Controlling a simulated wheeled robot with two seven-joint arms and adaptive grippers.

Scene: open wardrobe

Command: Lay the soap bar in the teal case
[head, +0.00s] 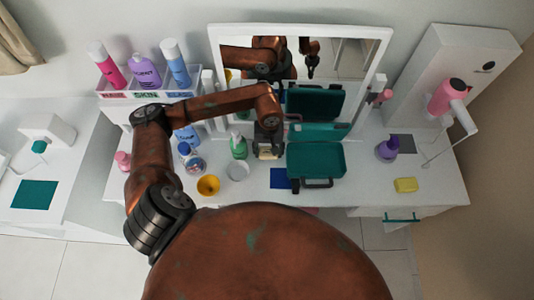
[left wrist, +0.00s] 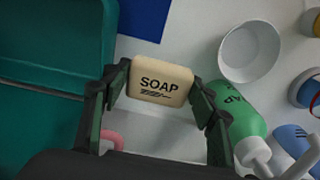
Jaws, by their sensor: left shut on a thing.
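The cream soap bar (left wrist: 160,84), marked "SOAP", is held between the two fingers of my left gripper (left wrist: 158,88) in the left wrist view. In the head view my left gripper (head: 267,147) is just left of the teal case, with the soap (head: 266,153) below it, partly hidden. The teal case (head: 316,174) lies open on the white table, its lid leaning up at the back near the mirror. In the left wrist view the case (left wrist: 50,100) fills the left side, beside the gripper. My right gripper is not in view.
A mirror (head: 300,32) stands behind. A blue square (head: 280,179) lies in front.

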